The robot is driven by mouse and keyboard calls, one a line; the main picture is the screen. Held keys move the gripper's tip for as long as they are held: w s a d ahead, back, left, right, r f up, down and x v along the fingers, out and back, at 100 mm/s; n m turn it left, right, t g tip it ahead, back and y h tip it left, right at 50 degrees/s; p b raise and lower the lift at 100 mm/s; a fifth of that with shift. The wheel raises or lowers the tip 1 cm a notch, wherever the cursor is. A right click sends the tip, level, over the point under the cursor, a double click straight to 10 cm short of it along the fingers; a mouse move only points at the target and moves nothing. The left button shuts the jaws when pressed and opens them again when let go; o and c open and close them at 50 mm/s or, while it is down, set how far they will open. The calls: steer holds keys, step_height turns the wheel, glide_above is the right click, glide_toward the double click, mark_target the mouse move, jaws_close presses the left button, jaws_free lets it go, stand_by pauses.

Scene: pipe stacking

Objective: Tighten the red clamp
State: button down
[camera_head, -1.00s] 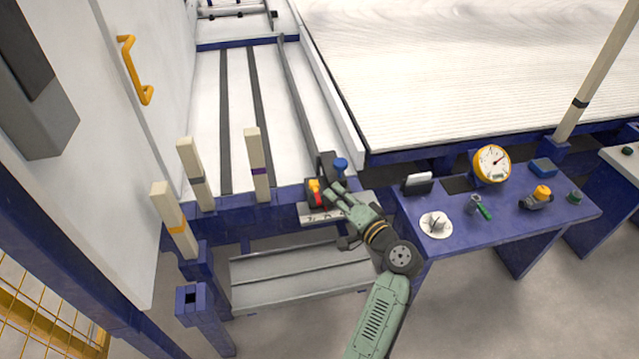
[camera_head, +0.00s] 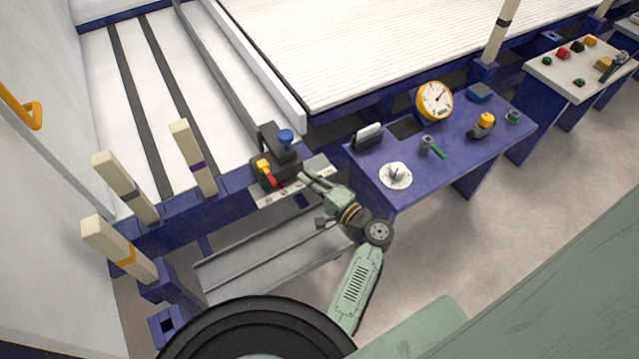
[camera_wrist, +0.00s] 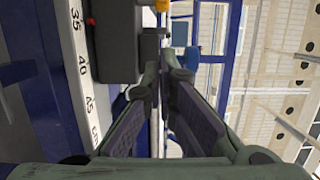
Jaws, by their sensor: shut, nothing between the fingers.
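The red clamp lever (camera_head: 269,178) sits on the front face of a dark clamp block (camera_head: 284,172), just below a yellow part (camera_head: 263,166). My gripper (camera_head: 304,176) is just right of the block, apart from the red lever, with its fingers together and empty. In the wrist view, my fingers (camera_wrist: 164,68) meet beside the dark block (camera_wrist: 116,40), and a yellow part (camera_wrist: 161,5) shows at the top edge.
A blue knob (camera_head: 285,138) stands on the block's top. A white ruler strip (camera_head: 272,198) runs below it. A blue table (camera_head: 455,160) at right holds a yellow gauge (camera_head: 435,100), a white disc (camera_head: 396,175) and small tools. Upright posts (camera_head: 195,160) stand at left.

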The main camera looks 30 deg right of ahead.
mark_target(267, 173)
steer(key=a, duration=0.1)
steer(key=w+a+p, duration=0.1)
steer(key=a, duration=0.1)
steer(key=w+a+p, duration=0.1)
steer(key=shift+w+a, duration=0.25)
steer(key=shift+a, duration=0.1)
steer(key=shift+s+a, duration=0.1)
